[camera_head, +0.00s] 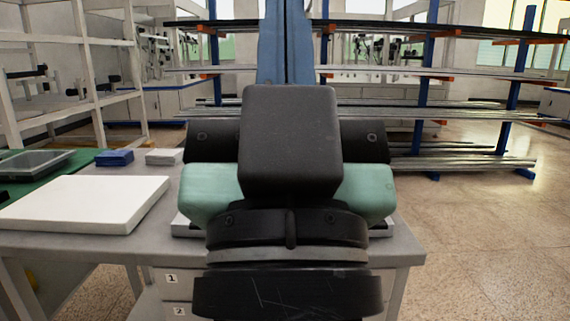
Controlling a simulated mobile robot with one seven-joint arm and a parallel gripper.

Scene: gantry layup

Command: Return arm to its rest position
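My own arm, in black and pale green, fills the middle of the head view and stands in front of a grey table (95,242). My gripper cannot be seen. The arm hides the middle of the table top and whatever lies behind it.
A thick white slab (85,202) lies on the table at left. Behind it are a grey tray (35,165) on a green surface (75,160), a blue block (115,157) and a pale block (164,157). Metal racks (455,112) stand behind. Open floor (480,240) lies at right.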

